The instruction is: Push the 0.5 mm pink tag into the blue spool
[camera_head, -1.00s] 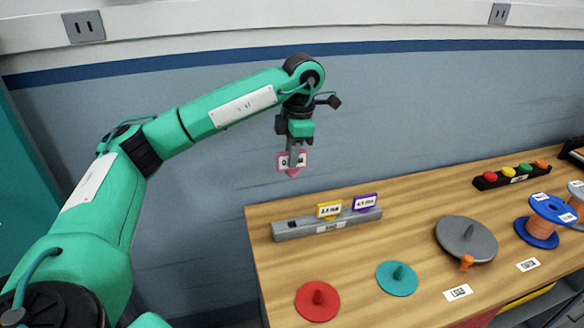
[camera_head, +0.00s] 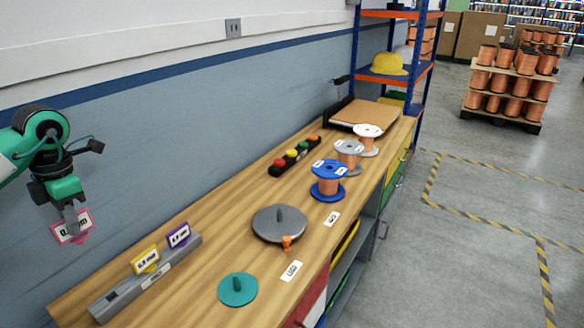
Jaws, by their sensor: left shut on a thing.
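My left gripper (camera_head: 72,206) is shut on the pink tag (camera_head: 70,231) and holds it in the air, left of the bench and above the height of the grey tag rack. The tag's print is partly covered by the finger. The blue spool (camera_head: 328,180), with orange wire and white labels on its top flange, stands upright on the bench, well to the right of the gripper. A slot in it cannot be made out. My right gripper is not in view.
The grey rack (camera_head: 110,302) holds a yellow tag (camera_head: 145,259) and a purple tag (camera_head: 178,235). A teal disc (camera_head: 238,290) and a grey disc (camera_head: 270,229) with an orange knob lie on the bench. A grey spool (camera_head: 349,154) and a white spool (camera_head: 368,137) stand behind the blue one.

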